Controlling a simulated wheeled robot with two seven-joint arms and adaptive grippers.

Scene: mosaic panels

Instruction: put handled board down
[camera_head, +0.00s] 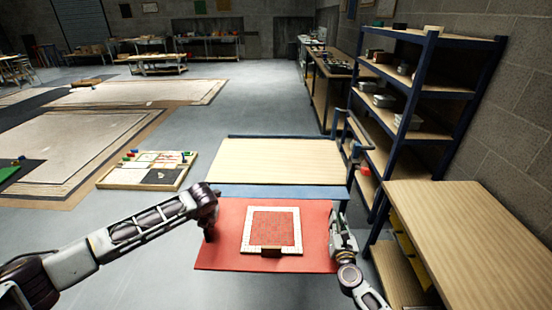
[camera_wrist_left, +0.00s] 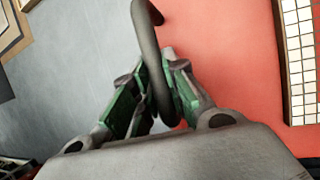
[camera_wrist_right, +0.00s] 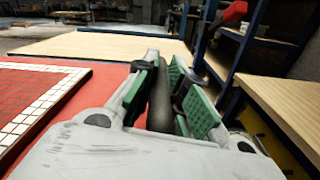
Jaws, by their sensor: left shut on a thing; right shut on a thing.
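The handled board (camera_head: 220,250) is a flat red board in front of me in the head view. It looks level, and I cannot tell whether anything bears it from below. A mosaic panel (camera_head: 271,228) with red tiles and a white border lies on it. My left gripper (camera_head: 209,232) is shut on a grey curved handle (camera_wrist_left: 150,50) at the board's left edge. My right gripper (camera_head: 338,218) is shut on a dark bar-like handle (camera_wrist_right: 160,105) at the right edge. The panel's border also shows in the right wrist view (camera_wrist_right: 40,108).
A pale wooden table (camera_head: 280,160) with a blue frame stands just beyond the board, its top bare. A blue shelf rack (camera_head: 440,90) and a wooden bench (camera_head: 470,235) stand at the right. A low tray of parts (camera_head: 115,178) is at the left.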

